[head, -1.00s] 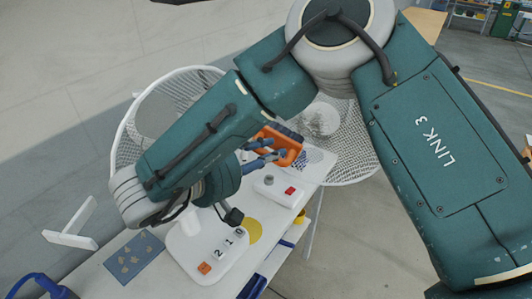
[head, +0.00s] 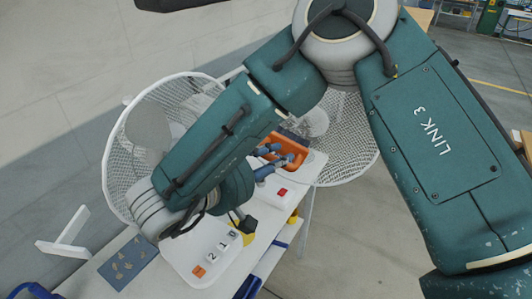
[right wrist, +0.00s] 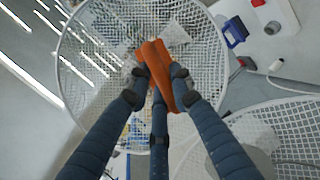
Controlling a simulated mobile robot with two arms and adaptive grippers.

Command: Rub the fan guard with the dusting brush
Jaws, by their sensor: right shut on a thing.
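My right gripper (head: 268,162), with blue fingers, is shut on the orange dusting brush (head: 293,158). In the right wrist view, the fingertips (right wrist: 158,82) pinch the brush's orange body (right wrist: 155,60), which stands out beyond them. A round white wire fan guard (head: 350,140) is behind and right of the brush in the head view. Another white mesh guard (head: 118,165) is at the left, partly behind my right arm. In the right wrist view the brush overlaps one mesh guard (right wrist: 85,60); I cannot tell whether they touch. A second guard (right wrist: 285,125) is lower right. My left gripper is out of view.
A white table (head: 85,285) runs below my arm. It carries a white panel with number tiles (head: 222,246), a blue-grey card (head: 128,262) and a small box with a red button (head: 283,191). A white bracket (head: 62,245) is at the left. A blue object (head: 40,285) is at the lower left corner.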

